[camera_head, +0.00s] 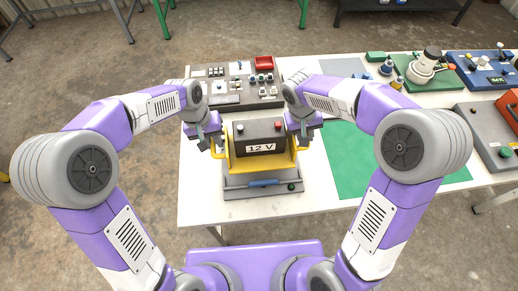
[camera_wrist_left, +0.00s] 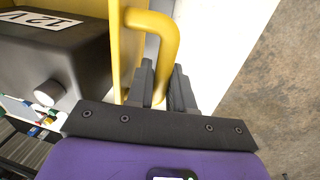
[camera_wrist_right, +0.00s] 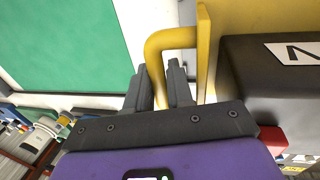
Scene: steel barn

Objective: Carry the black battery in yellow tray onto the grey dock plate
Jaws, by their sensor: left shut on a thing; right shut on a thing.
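The black battery (camera_head: 258,136) with a "12 V" label sits upright in the yellow tray (camera_head: 262,163). The tray is over the grey dock plate (camera_head: 262,190), which has a blue bar at its front; I cannot tell whether they touch. My left gripper (camera_head: 216,147) is shut on the tray's left handle, which shows in the left wrist view (camera_wrist_left: 165,45). My right gripper (camera_head: 299,137) is shut on the right handle, which shows in the right wrist view (camera_wrist_right: 158,55). The far part of the plate is hidden by the tray.
A grey control panel (camera_head: 235,94) with buttons stands behind the tray on the white table (camera_head: 200,200). A green mat (camera_head: 350,165) lies to the right. Further right are several devices, including a white-topped one (camera_head: 422,67) and a grey box (camera_head: 490,135).

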